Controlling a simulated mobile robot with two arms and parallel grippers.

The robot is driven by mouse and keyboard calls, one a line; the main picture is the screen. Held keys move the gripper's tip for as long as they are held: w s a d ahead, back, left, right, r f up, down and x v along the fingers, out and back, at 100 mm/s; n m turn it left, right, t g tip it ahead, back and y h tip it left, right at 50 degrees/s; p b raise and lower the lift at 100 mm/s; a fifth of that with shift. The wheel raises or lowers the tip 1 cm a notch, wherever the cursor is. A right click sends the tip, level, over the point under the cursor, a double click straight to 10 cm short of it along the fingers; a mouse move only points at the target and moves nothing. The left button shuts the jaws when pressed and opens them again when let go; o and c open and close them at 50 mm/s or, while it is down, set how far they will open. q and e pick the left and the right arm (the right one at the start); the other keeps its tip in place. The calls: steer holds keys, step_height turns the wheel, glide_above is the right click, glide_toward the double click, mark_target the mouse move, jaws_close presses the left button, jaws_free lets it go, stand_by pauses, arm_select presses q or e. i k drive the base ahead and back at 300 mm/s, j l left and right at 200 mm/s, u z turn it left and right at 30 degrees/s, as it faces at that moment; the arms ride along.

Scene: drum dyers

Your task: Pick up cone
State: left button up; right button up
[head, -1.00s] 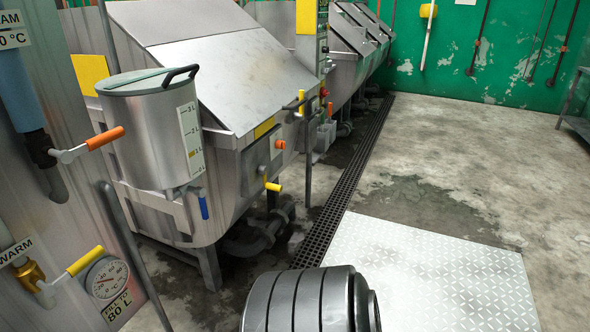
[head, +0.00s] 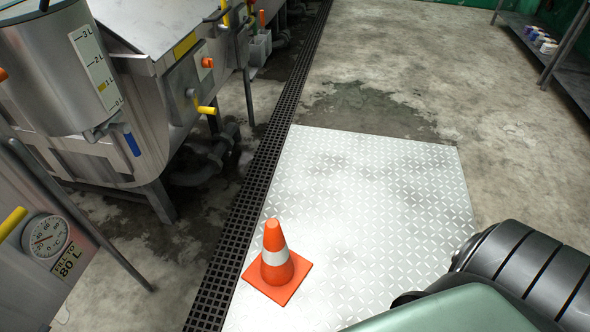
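An orange traffic cone (head: 277,252) with a white band stands upright on its square orange base. It is on the lower left part of a pale metal tread plate (head: 370,180) on the floor, close to the drain grating. Neither gripper shows in the head view. Dark ribbed and green parts of my own body fill the lower right corner, apart from the cone.
A long dark floor drain grating (head: 262,150) runs along the plate's left side. A steel dye machine (head: 150,100) with a yellow-handled valve stands at left. A metal shelf (head: 550,60) is at upper right. The concrete floor (head: 400,50) between is clear and partly wet.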

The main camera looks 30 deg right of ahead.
mark_target(278, 271)
steer(key=z, duration=1)
steer(key=i+j+z, duration=0.15)
steer(key=z, duration=0.3)
steer(key=j+z, duration=0.25)
steer(key=z, duration=0.15)
steer(key=i+j+z, duration=0.1)
steer(key=j+z, duration=0.15)
steer(key=z, duration=0.2)
